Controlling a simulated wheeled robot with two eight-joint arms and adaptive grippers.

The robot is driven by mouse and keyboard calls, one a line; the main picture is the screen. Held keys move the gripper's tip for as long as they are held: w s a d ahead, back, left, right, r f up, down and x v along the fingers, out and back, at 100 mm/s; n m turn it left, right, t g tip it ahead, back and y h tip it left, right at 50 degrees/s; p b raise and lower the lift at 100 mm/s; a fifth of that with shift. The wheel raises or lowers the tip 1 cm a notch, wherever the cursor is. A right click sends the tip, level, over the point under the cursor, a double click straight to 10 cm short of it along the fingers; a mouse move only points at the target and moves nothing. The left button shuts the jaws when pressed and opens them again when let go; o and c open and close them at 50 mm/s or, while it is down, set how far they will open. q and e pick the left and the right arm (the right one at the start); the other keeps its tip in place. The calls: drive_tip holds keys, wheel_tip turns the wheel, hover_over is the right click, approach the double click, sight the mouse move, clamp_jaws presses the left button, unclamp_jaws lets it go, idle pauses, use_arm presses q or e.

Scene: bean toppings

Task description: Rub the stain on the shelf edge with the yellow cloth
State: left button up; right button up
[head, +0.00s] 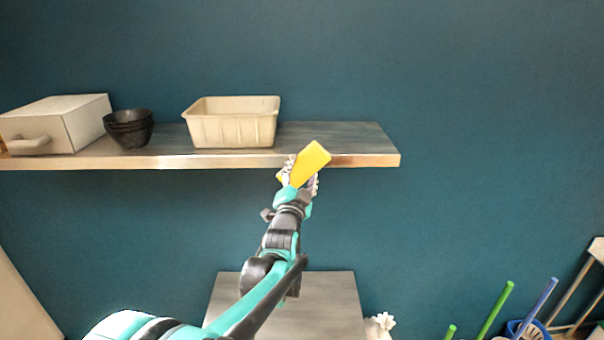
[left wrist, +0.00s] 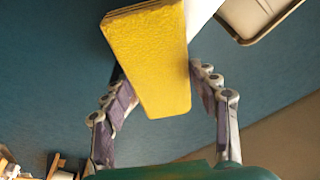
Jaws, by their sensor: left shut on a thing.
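The yellow cloth (head: 311,163) is a flat, block-like piece in front of the shelf's front edge (head: 220,162), near the shelf's right part. My left gripper (head: 300,180) is shut on the cloth. In the left wrist view the cloth (left wrist: 148,55) stands out between the two fingers and covers what is behind it. In the head view the cloth overlaps the edge; I cannot tell whether it touches it. I cannot make out a stain; the cloth and gripper hide part of the edge. My right gripper is not in view.
On the shelf stand a cream tray (head: 233,125), stacked black bowls (head: 128,129) and a white box with a handle (head: 70,122). The shelf's right end is clear. Below are a grey surface (head: 335,305) and, at lower right, green (head: 495,310) and blue sticks.

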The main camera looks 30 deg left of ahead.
sight(315, 170)
use_arm(q)
drive_tip(key=shift+w+a, duration=0.4)
drive_tip(key=shift+w, duration=0.25)
drive_tip(key=shift+w+d+b, duration=0.2)
drive_tip(key=shift+w+d, duration=0.25)
drive_tip(key=shift+d, duration=0.4)
drive_tip(key=shift+w+d+b, duration=0.2)
drive_tip(key=shift+w+d, duration=0.2)
drive_tip(key=shift+d, duration=0.4)
drive_tip(key=shift+w+d, duration=0.5)
drive_tip(key=shift+d, duration=0.15)
drive_tip(key=shift+w+d, duration=0.45)
drive_tip(key=shift+d, duration=0.2)
drive_tip(key=shift+w+d+b, duration=0.3)
drive_tip(key=shift+w+d, duration=0.3)
drive_tip(key=shift+d, duration=0.35)
drive_tip(key=shift+w+d+b, duration=0.3)
drive_tip(key=shift+w+d, duration=0.25)
drive_tip(key=shift+d, duration=0.35)
drive_tip(key=shift+w+d, duration=0.4)
drive_tip(key=shift+d, duration=0.3)
drive_tip(key=shift+w+d, duration=0.4)
drive_tip(key=shift+d, duration=0.25)
drive_tip(key=shift+s, duration=0.1)
